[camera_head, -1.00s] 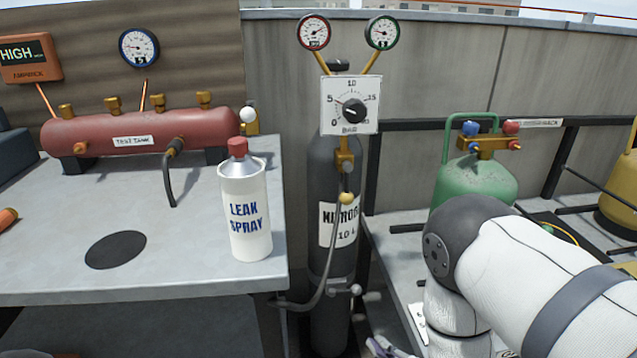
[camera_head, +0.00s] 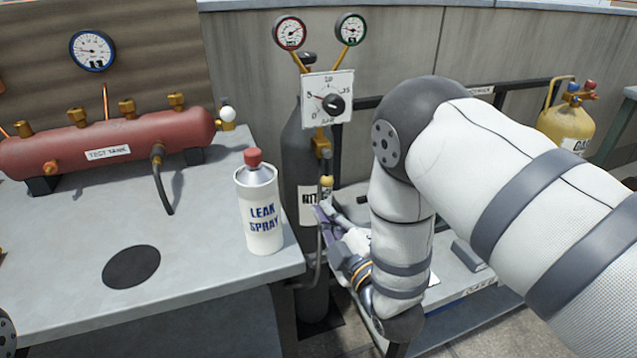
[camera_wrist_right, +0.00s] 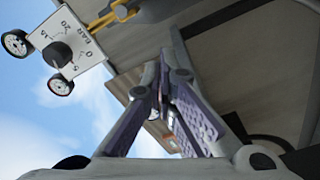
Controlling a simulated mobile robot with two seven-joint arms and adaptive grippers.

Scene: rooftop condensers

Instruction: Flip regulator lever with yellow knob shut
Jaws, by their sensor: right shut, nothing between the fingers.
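The nitrogen cylinder (camera_head: 298,150) stands upright beside the bench. Its regulator has a white dial plate (camera_head: 343,84) with a black knob (camera_head: 334,104) and two gauges above. A yellow knob (camera_head: 326,181) sits at the end of the lever below the plate, in front of the cylinder label. My right gripper (camera_head: 322,212), with purple finger pads, is shut and empty just below the yellow knob; I cannot tell whether they touch. In the right wrist view, the fingers (camera_wrist_right: 163,95) point toward a grey surface, with the dial plate (camera_wrist_right: 70,45) at upper left. My left gripper is out of view.
A leak spray can (camera_head: 260,208) stands on the bench (camera_head: 195,275) near its right edge, close to my right gripper. A red test tank (camera_head: 100,140) lies behind it. A yellow cylinder (camera_head: 566,124) stands at the right behind my right arm.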

